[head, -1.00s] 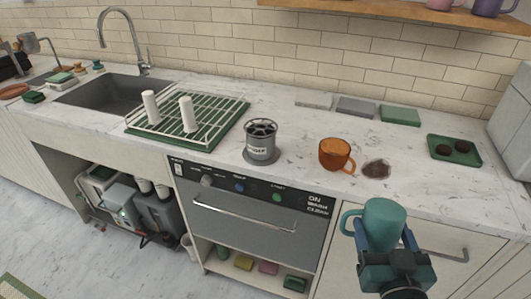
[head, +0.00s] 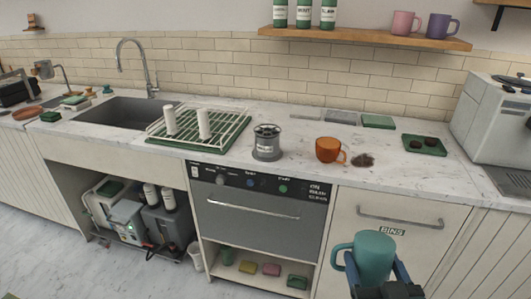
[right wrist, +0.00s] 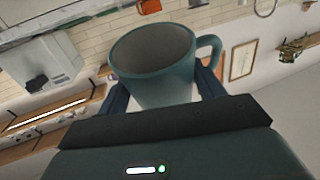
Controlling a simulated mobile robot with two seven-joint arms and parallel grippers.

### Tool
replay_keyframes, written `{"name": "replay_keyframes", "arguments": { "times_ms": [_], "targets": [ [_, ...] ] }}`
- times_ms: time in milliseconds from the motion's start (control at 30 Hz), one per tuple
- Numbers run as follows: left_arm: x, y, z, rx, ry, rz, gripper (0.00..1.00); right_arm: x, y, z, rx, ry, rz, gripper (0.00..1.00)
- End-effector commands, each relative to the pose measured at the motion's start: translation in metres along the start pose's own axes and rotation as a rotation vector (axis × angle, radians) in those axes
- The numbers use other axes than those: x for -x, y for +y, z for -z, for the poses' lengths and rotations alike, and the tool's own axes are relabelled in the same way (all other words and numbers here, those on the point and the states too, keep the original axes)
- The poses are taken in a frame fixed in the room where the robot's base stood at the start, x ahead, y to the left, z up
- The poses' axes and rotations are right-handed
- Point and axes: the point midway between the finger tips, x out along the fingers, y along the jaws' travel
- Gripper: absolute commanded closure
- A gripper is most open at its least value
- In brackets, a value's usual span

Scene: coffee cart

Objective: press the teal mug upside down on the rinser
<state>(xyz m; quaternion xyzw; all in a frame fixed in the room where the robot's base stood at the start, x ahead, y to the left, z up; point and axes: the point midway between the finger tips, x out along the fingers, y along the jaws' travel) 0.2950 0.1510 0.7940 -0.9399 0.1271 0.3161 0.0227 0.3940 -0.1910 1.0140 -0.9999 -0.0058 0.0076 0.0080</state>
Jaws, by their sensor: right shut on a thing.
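The teal mug (head: 373,257) is held by my right gripper (head: 376,280) low in the head view, in front of the counter and its BINS drawer. In the right wrist view the teal mug (right wrist: 158,70) sits between the two fingers, its open mouth showing and its handle to the right. The rinser (head: 267,142), a grey cylinder with a spoked top, stands on the counter near its front edge, left of the orange mug. The right gripper is well apart from it. My left gripper is not in view.
An orange mug (head: 328,149) stands right of the rinser, beside a dark coffee spill (head: 363,160). A drying rack (head: 200,128) with white upright things is to the rinser's left. A green tray (head: 424,146) lies further right. The wooden shelf (head: 370,40) hangs above.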

Motion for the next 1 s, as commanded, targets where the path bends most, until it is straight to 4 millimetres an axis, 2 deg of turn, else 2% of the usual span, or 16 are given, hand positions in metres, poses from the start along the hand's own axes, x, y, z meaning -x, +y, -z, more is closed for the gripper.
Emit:
{"name": "replay_keyframes", "arguments": {
  "times_ms": [167, 500, 733, 867, 1000],
  "targets": [
    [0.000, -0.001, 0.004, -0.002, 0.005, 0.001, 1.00, -0.003, 0.002, 0.005, -0.002, 0.021, -0.011, 0.74],
    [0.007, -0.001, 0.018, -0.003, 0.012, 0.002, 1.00, -0.051, 0.003, 0.008, 0.003, 0.025, -0.012, 0.74],
    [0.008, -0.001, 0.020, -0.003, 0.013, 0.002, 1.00, -0.085, 0.003, 0.007, 0.002, 0.024, -0.011, 0.74],
    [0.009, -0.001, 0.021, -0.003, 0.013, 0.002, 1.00, -0.097, 0.004, 0.007, 0.002, 0.023, -0.011, 0.74],
    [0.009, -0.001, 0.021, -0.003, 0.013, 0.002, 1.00, -0.100, 0.004, 0.006, 0.002, 0.022, -0.011, 0.74]
  ]
}}
